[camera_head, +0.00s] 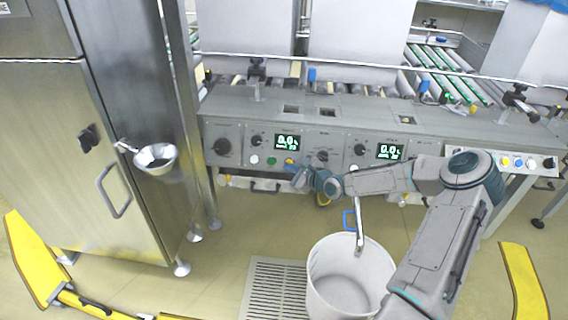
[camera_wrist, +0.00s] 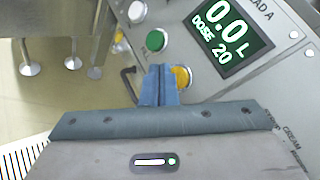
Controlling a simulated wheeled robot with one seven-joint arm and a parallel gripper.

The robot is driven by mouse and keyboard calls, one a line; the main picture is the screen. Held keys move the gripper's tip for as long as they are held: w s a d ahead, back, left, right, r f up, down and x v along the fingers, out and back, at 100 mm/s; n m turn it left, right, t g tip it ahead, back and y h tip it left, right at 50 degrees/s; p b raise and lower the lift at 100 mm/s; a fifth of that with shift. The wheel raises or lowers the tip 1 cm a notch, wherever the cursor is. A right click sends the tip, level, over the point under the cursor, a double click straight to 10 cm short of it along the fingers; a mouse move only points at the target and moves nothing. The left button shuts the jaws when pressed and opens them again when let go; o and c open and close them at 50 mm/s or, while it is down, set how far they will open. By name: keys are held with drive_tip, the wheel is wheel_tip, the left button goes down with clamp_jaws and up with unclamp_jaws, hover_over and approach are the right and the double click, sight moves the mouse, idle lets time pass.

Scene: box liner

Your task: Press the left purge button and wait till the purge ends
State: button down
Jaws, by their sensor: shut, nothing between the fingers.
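The left control panel (camera_head: 232,145) has a lit display (camera_head: 288,142) reading 0.0; in the wrist view the display (camera_wrist: 229,30) reads 0.0 L, DOSE 20. Below it are a white button (camera_wrist: 137,11), a green button (camera_wrist: 156,40) and a yellow button (camera_wrist: 183,77). No purge label is legible. My gripper (camera_wrist: 160,72) is shut and empty, its blue fingertips partly covering the yellow button's left side. I cannot tell whether they touch it. In the head view my gripper (camera_head: 297,170) is at the left panel's lower right.
A right panel with its own display (camera_head: 389,151) sits to the right. A white bucket (camera_head: 350,275) stands on the floor below my arm, next to a floor grate (camera_head: 272,287). A steel cabinet (camera_head: 75,140) with a metal ladle (camera_head: 156,158) stands at left.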

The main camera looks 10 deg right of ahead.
drive_tip(key=shift+s+d+r, duration=0.15)
drive_tip(key=shift+d, duration=0.05)
drive_tip(key=shift+a, duration=0.1)
idle(1.0)
drive_tip(key=shift+w+f, duration=0.35)
drive_tip(key=shift+w, duration=0.2)
drive_tip(key=shift+w+d, duration=0.35)
idle(0.6)
drive_tip(key=shift+s, duration=0.1)
drive_tip(key=shift+s+a+r+p, duration=0.1)
drive_tip(key=shift+s+a+p, duration=0.15)
drive_tip(key=shift+s+p, duration=0.35)
